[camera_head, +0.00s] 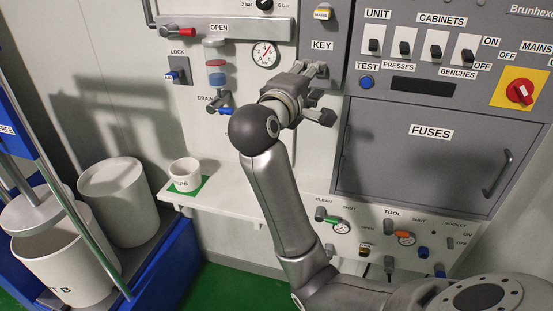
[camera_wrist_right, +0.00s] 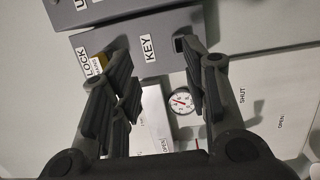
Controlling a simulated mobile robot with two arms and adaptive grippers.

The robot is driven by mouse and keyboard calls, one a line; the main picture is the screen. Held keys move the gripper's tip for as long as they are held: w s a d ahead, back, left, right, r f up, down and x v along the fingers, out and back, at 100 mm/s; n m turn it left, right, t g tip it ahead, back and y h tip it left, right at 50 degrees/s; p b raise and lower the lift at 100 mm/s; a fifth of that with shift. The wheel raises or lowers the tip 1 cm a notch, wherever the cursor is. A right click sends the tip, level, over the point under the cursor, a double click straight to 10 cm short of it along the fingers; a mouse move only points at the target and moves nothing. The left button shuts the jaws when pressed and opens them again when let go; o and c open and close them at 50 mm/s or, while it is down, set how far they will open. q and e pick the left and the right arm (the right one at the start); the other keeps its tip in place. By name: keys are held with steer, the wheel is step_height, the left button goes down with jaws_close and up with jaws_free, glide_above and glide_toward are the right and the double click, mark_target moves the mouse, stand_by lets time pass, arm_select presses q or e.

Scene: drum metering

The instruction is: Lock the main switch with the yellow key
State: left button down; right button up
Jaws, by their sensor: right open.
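The main switch (camera_head: 520,91) is a red rotary knob on a yellow plate at the right of the grey cabinet. A yellow piece with a MAINS tag (camera_head: 322,13), seemingly the yellow key, sits above the KEY label on the narrow grey panel (camera_head: 336,50). A yellow piece also shows in the right wrist view (camera_wrist_right: 98,62), partly behind the left finger. My right gripper (camera_head: 322,92) is in front of that panel, below the KEY label. In the wrist view its fingers (camera_wrist_right: 160,75) are apart with nothing between them. My left gripper is not in view.
The fuses door (camera_head: 430,160) and its handle lie right of my arm. A white shelf (camera_head: 230,197) with a cup (camera_head: 185,174) is below left. A gauge (camera_head: 265,54) and drain valve (camera_head: 222,109) stand left of the gripper. White drums (camera_head: 118,203) are at left.

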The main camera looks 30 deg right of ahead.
steer(key=a+f+n+t+y, duration=0.4)
steer(key=f, duration=0.3)
steer(key=s+a+f+n+t+y, duration=0.1)
steer(key=a+f+n+t+y, duration=0.3)
steer(key=f, duration=0.4)
steer(key=shift+s+a+f+y, duration=0.15)
steer(key=shift+a+y, duration=0.3)
steer(key=shift+y, duration=0.25)
steer(key=shift+c, duration=0.4)
